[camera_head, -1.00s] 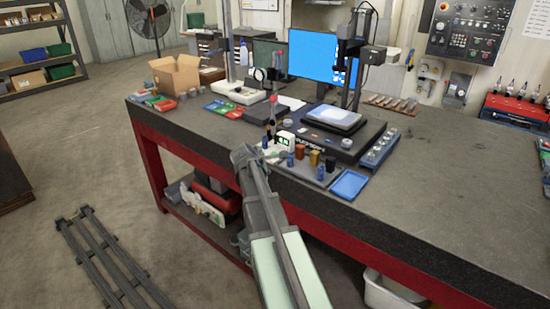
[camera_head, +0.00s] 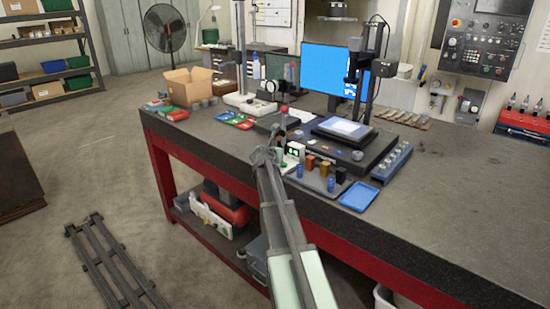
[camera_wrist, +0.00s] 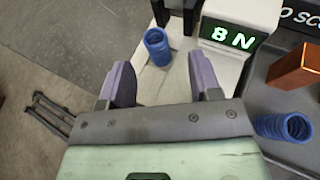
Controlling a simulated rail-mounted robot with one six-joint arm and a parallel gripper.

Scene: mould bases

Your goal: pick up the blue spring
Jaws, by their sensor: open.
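A second blue spring (camera_wrist: 284,127) is at the right, on the grey tray. My gripper (camera_wrist: 157,62) is open and empty; the first spring shows between and just beyond its fingertips, with no visible contact. In the head view my gripper (camera_head: 267,157) is at the bench's front edge, left of the tray; blue springs stand on the tray (camera_head: 300,171). The spring on the device is not clear there.
An orange-brown block (camera_wrist: 295,65) stands right of the device. The head view shows a blue dish (camera_head: 358,196) right of the tray, a measuring stand (camera_head: 365,75) behind, and a cardboard box (camera_head: 188,86) at the left.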

